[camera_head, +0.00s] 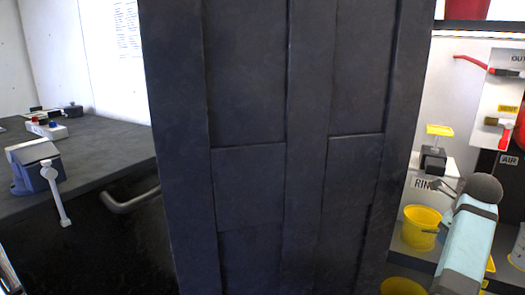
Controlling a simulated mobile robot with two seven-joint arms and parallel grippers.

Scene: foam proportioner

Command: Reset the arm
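My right arm comes in from the lower right in the head view, with a pale blue link and a dark rounded joint. Its gripper (446,186) is small and dark, to the left of that joint and in front of the white shelf with the RIN label. It shows thin finger-like parts. I cannot tell for sure how far apart they are, and I see nothing held in them. My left gripper is not in view.
A dark panelled upright (285,150) fills the middle and hides what is behind. At left, a dark bench (100,155) carries a blue-grey vise (38,165). At right are a yellow bucket (420,227), a yellow-topped black block (434,158) and a labelled valve panel (505,85).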

